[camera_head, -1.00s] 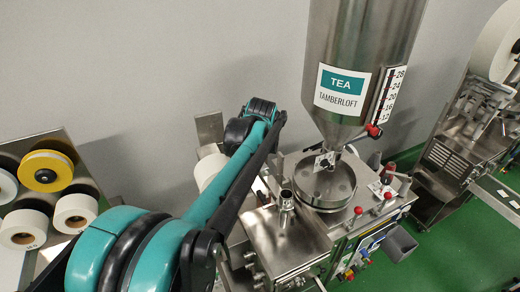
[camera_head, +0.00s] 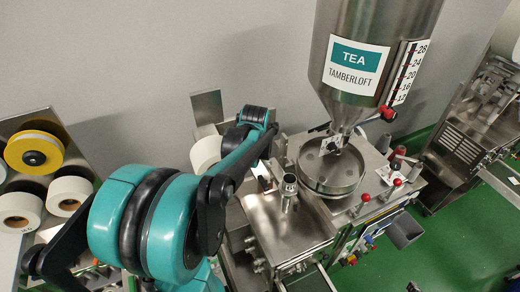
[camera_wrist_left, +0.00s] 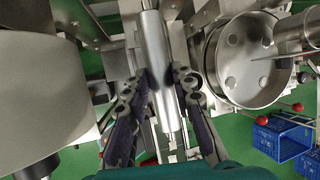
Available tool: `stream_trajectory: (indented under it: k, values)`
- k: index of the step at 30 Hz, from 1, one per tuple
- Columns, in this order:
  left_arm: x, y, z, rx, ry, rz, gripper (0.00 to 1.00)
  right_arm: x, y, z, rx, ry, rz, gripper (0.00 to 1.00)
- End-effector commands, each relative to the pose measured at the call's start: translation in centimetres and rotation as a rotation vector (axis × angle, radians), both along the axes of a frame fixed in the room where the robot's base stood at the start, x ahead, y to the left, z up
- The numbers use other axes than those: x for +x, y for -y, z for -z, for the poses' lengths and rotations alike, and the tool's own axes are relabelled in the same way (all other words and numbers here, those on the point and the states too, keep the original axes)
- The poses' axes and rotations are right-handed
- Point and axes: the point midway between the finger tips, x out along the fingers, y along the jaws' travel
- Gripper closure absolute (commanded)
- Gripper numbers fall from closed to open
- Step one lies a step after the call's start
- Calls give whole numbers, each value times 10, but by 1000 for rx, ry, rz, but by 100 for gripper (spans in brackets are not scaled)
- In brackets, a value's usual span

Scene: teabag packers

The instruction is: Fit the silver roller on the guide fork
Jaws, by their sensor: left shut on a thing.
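In the left wrist view, the silver roller (camera_wrist_left: 154,45) is a long, smooth metal cylinder running up and down the picture. My left gripper (camera_wrist_left: 161,78) is shut on it, one dark finger on each side. I cannot single out the guide fork with certainty. In the head view, my left arm reaches over the machine and its gripper and the roller are hidden. My right gripper is not in view.
A white paper roll (camera_head: 205,151) stands beside the arm's end; a large pale roll (camera_wrist_left: 42,95) fills the wrist view's left. The round metal pan (camera_wrist_left: 228,85) is right of the roller. The tea hopper (camera_head: 356,72) rises behind. Blue crates (camera_wrist_left: 278,141) stand on the floor.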

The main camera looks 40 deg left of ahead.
Motion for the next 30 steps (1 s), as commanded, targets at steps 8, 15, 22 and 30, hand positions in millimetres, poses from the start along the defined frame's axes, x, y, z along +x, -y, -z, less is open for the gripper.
stream_trajectory:
  k: [8, 15, 22, 30]
  values:
    - [0, 0, 19, 0, 0, 0, 100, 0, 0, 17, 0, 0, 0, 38]
    - [0, 0, 44, 0, 0, 0, 100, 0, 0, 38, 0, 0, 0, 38]
    - [0, 0, 58, 0, 0, 0, 100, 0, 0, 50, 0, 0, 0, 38]
    - [0, 0, 58, 0, 0, 0, 100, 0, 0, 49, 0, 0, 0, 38]
